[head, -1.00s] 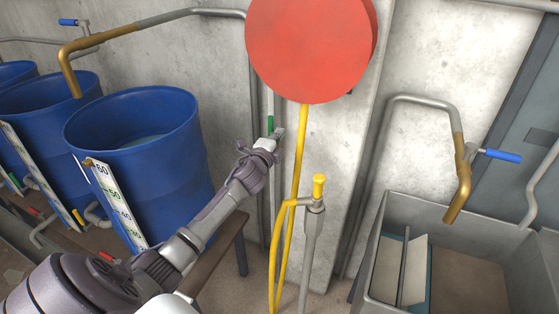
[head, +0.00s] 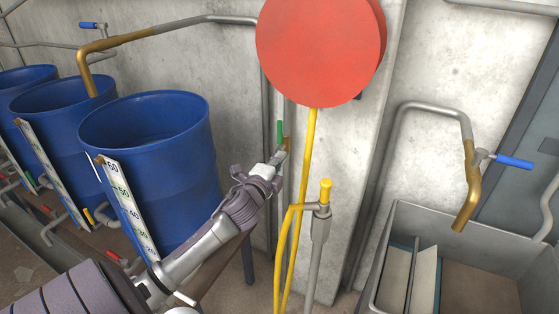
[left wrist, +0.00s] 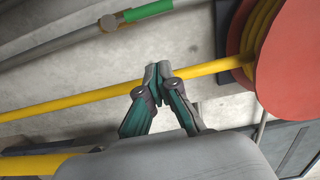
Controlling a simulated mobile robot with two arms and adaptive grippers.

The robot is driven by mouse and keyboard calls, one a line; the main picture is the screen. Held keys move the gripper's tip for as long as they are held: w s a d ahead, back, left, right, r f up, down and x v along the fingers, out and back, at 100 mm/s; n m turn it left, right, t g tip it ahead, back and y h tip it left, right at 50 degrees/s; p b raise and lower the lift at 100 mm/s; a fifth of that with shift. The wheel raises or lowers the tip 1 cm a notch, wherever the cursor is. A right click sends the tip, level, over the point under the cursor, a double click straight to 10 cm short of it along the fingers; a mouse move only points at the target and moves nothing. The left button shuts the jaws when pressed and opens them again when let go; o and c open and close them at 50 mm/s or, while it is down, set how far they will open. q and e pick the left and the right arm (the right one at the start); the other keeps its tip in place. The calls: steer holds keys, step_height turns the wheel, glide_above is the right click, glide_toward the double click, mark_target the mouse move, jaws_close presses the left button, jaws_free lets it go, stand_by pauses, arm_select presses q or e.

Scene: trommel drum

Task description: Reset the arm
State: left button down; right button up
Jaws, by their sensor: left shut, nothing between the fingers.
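My left gripper (head: 279,156) is shut and empty in front of the concrete wall, at the middle of the head view. Its closed fingertips (left wrist: 158,70) show in the left wrist view, where they overlap the yellow hose (left wrist: 195,72); I cannot tell whether they touch it. A green valve handle (head: 280,132) on a wall pipe is just above the gripper in the head view. The same green handle (left wrist: 148,10) is at the top of the left wrist view, apart from the fingers. My right gripper is not in view.
A red hose reel (head: 318,50) is above right of the gripper. A yellow-topped tap (head: 325,190) stands to its right. Blue barrels (head: 150,160) line the left. A grey sink (head: 385,240) with a blue-handled spout (head: 468,185) is at the right.

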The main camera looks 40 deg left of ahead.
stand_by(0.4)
